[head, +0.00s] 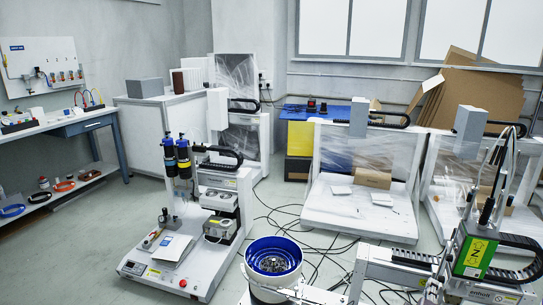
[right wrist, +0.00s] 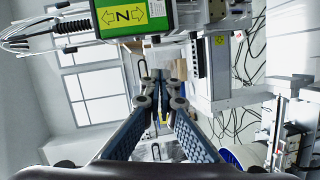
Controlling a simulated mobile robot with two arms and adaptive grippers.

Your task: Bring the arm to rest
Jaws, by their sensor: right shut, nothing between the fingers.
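My right gripper (right wrist: 166,80) shows in the right wrist view, its two dark fingers together at the tips with nothing between them. It points into free space below a green box with a yellow label and a double arrow (right wrist: 124,15). The same green box (head: 474,257) is on the gantry screwdriver unit at the lower right of the head view. I cannot clearly make out my right gripper in the head view. My left gripper is in neither view.
A blue bowl feeder (head: 273,257) stands at the bottom centre, beside a white screwdriving station (head: 180,262). Gantry rails (head: 385,268) run along the lower right. Wrapped white machines (head: 360,212) stand behind. Cables (head: 320,245) lie on the floor. A workbench (head: 75,125) is at the left.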

